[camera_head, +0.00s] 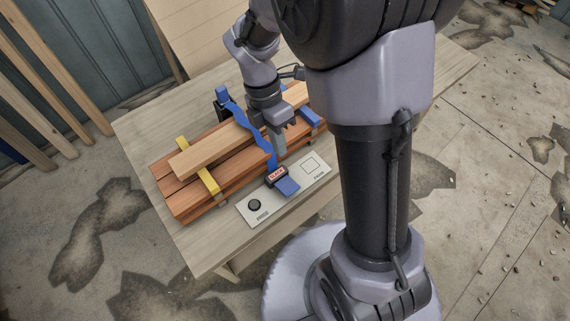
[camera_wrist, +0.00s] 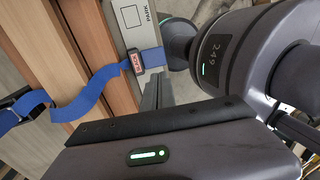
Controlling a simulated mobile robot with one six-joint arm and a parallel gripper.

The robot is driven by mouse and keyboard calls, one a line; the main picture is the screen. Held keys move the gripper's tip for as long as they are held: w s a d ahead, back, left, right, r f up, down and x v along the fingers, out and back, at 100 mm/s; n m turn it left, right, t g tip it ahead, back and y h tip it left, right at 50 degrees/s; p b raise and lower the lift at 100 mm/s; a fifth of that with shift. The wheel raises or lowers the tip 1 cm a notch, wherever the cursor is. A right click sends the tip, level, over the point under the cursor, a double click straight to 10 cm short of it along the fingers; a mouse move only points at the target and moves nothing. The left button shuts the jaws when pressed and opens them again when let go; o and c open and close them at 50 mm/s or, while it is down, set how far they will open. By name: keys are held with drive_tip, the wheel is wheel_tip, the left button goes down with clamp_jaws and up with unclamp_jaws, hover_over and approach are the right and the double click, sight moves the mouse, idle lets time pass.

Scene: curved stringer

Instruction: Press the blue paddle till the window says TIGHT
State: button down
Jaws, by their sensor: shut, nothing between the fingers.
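The blue paddle (camera_head: 288,187) sticks out from the front of a small dark ratchet housing on a pale panel. It also shows in the wrist view (camera_wrist: 152,57). The window (camera_head: 276,175) on the housing is red and white and appears to read SLACK; it also shows in the wrist view (camera_wrist: 137,62). A blue strap (camera_head: 239,113) runs from the housing over the boards, wavy and loose. My gripper (camera_head: 280,150) is shut and empty, pointing down just behind the housing, apart from the paddle as far as I can tell.
The pale panel (camera_head: 247,211) has a black round knob (camera_head: 254,205) marked FREE at left and a square marked PARK (camera_head: 311,163) at right. Stacked wooden boards (camera_head: 190,190) with a yellow band (camera_head: 199,166) fill the bench's middle. The bench's left front (camera_head: 196,244) is clear.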

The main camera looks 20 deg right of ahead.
sight(291, 188)
drive_tip(key=shift+f, duration=0.1)
drive_tip(key=b+x, duration=0.7)
drive_tip(key=x, duration=0.6)
drive_tip(key=shift+s+f+b, duration=0.1)
drive_tip(key=shift+f+b, duration=0.25)
drive_tip(key=shift+f, duration=0.05)
